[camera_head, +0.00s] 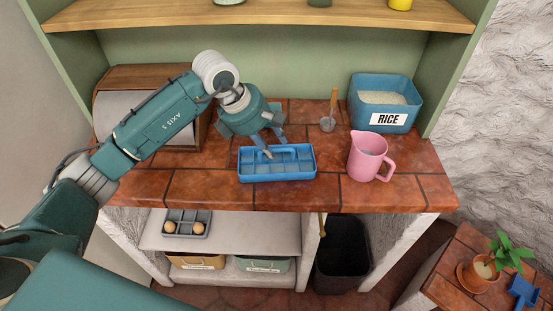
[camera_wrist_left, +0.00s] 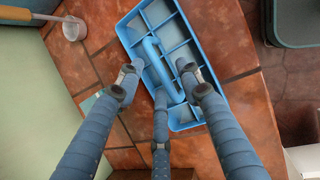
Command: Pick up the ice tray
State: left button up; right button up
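The blue ice tray (camera_head: 262,175) with several compartments and a raised central handle lies flat on the tiled counter. It also shows in the left wrist view (camera_wrist_left: 190,55), where its handle (camera_wrist_left: 155,60) runs lengthwise over the compartments. My left gripper (camera_head: 275,143) reaches down to the tray from behind and above. In the left wrist view its three fingers (camera_wrist_left: 160,88) are spread apart, two on either side of the handle and one near the tray's edge. No finger is clearly closed on the handle. My right gripper is not in view.
A pink jug (camera_head: 366,160) stands close to the right of the tray. Behind it are a blue rice bin (camera_head: 388,118) and a scoop (camera_head: 327,123), also in the wrist view (camera_wrist_left: 73,29). A bread box (camera_head: 150,77) stands at the left. A wooden shelf (camera_head: 260,16) hangs above.

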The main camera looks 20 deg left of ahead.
pick_arm(q)
jog(key=shift+x, duration=1.2)
grip_shut()
jog(key=shift+w+r, duration=0.1)
